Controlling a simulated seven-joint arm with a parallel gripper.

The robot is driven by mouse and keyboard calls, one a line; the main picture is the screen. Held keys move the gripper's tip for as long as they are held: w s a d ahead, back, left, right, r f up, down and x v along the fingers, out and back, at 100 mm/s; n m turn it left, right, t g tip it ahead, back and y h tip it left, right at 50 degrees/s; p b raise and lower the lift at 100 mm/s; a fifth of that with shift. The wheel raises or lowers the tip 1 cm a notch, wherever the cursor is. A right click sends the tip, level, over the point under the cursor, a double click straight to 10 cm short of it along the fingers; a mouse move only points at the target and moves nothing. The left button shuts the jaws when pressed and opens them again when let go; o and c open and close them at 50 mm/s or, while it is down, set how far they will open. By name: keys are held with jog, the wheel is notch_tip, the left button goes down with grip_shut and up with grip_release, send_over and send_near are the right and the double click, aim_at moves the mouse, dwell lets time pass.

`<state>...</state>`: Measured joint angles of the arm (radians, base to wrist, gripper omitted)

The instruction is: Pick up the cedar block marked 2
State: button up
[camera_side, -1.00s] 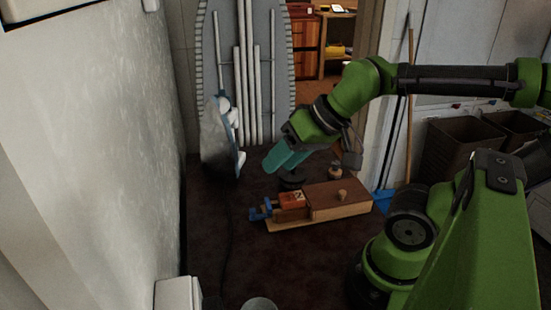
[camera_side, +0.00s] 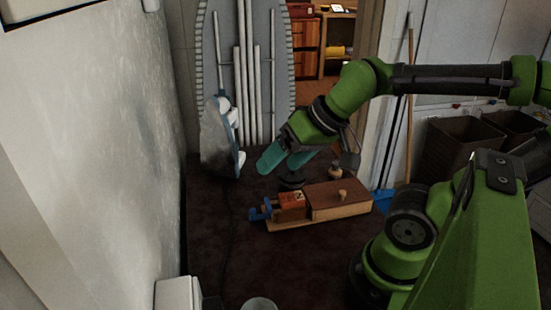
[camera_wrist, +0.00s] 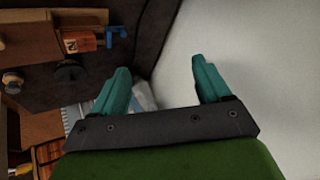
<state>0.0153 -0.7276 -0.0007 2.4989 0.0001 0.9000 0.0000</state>
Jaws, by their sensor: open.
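The cedar block (camera_side: 292,199) is a small reddish-orange block with a dark mark on top. It sits at the left end of a wooden box on the dark floor surface, beside a blue clamp-like piece (camera_side: 262,211). In the wrist view the block (camera_wrist: 79,42) is at upper left, and its pale mark looks like a 2 turned sideways. My gripper (camera_side: 280,165) has teal fingers, is open and empty, and hangs above and behind the block, apart from it. In the wrist view my gripper (camera_wrist: 160,67) has its fingers spread wide, with the block outside them to the left.
The wooden box (camera_side: 340,202) with a round knob on its lid adjoins the block on the right. A dark round object (camera_side: 291,181) and a small brown knobbed item (camera_side: 335,171) stand behind. A clothes iron (camera_side: 219,140) and ironing board (camera_side: 247,80) stand at the back.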

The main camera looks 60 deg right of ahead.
jog(key=w+d+f+n+g+h, duration=0.1)
jog(key=w+d+f+n+g, duration=0.1)
jog(key=w+d+g, duration=0.3)
jog(key=n+g, duration=0.2)
jog(key=n, duration=0.9)
send_over(292, 196)
jog(key=shift+h, duration=0.4)
notch_tip(292, 196, down, 12)
jog(key=shift+w+a+r, duration=0.1)
jog(key=shift+a, duration=0.05)
notch_tip(292, 196, down, 5)
jog(key=shift+f, duration=0.1)
jog(key=c, duration=1.1)
